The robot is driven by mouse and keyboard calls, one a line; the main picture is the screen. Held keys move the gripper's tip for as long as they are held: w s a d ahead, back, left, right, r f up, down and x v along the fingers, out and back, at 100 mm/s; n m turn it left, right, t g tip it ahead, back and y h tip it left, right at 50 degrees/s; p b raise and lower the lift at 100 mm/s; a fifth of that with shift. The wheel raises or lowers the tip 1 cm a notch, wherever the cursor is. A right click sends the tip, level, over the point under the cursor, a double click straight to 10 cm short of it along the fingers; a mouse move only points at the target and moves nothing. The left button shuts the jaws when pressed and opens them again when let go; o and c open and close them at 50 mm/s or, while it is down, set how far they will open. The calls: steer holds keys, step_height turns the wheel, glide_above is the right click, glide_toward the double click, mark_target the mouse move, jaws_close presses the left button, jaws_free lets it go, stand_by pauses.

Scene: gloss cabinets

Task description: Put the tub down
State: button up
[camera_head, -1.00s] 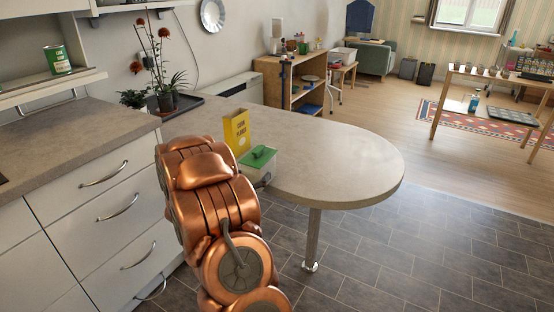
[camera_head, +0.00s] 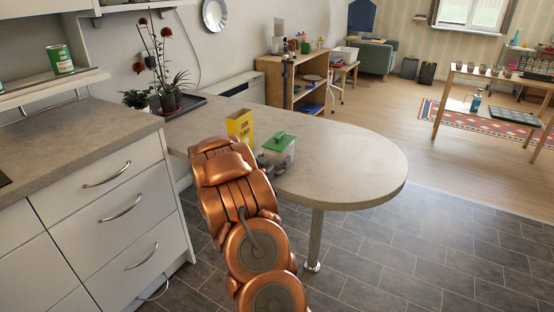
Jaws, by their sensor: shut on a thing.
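The tub (camera_head: 284,155) is a small white box with a green lid and handle. It is at the peninsula counter (camera_head: 350,165), right of the yellow carton. My gripper (camera_head: 268,162) is at the tub's near left side and shut on it. My copper arm hides part of the gripper and the fingertips. The tub looks upright. I cannot tell whether its base touches the counter top or hangs just above it.
A yellow carton (camera_head: 240,124) stands close left of the tub. Potted plants (camera_head: 168,98) stand on a dark tray farther back. The counter's rounded right end is bare. White drawers (camera_head: 115,205) are at the left. A wooden shelf (camera_head: 270,80) stands behind.

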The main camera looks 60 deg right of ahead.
steer(key=shift+f, duration=0.25)
steer(key=o, duration=1.2)
steer(key=shift+s, duration=0.1)
steer(key=shift+s+a+b, duration=0.15)
steer(key=shift+a, duration=1.15)
steer(key=shift+s+a+b, duration=0.15)
steer(key=shift+s+a, duration=0.05)
steer(key=shift+a, duration=1.15)
steer(key=shift+s+a+b, duration=0.15)
steer(key=shift+a, duration=1.15)
